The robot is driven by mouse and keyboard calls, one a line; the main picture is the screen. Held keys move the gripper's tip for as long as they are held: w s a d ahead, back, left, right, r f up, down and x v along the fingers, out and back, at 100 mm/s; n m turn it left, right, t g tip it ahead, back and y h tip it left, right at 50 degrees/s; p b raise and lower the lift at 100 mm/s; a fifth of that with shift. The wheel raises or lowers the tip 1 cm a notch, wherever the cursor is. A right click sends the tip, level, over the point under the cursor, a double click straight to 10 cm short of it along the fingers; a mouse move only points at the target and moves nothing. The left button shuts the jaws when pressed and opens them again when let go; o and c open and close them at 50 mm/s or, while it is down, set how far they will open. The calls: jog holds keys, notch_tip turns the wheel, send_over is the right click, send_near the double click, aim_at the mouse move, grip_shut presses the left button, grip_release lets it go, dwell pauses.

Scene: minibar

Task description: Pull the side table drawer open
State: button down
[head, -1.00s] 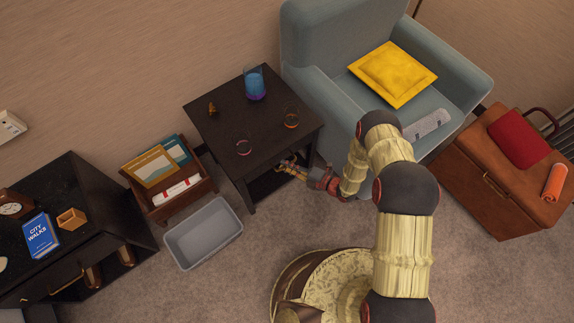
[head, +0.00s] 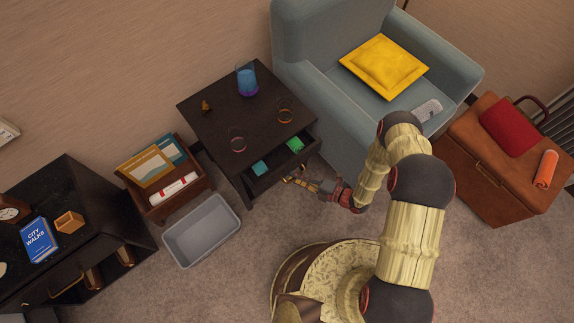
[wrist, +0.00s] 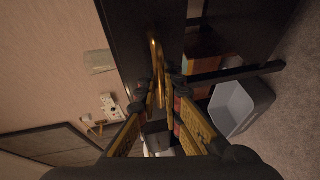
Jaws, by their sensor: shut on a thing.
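The dark side table (head: 224,124) stands between the armchair and the magazine rack. Its drawer (head: 290,163) is partly out at the front, with a teal item (head: 260,168) and a green item (head: 295,144) showing inside. My gripper (head: 293,180) is at the drawer front. In the wrist view my gripper (wrist: 163,95) has its fingers closed on the brass drawer handle (wrist: 155,60), which stands out from the dark drawer front (wrist: 128,40).
A blue-purple glass (head: 247,80) and two other glasses stand on the table top. A grey bin (head: 203,232) and a magazine rack (head: 147,203) are at the left. The armchair (head: 325,95) is close on the right. Carpet in front is open.

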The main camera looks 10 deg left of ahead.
jog(key=s+d, duration=1)
jog(key=d, duration=0.1)
jog(key=shift+d, duration=0.35)
jog(key=c, duration=1.9)
grip_release()
jog(key=v, duration=1.2)
jog(key=shift+w, duration=0.1)
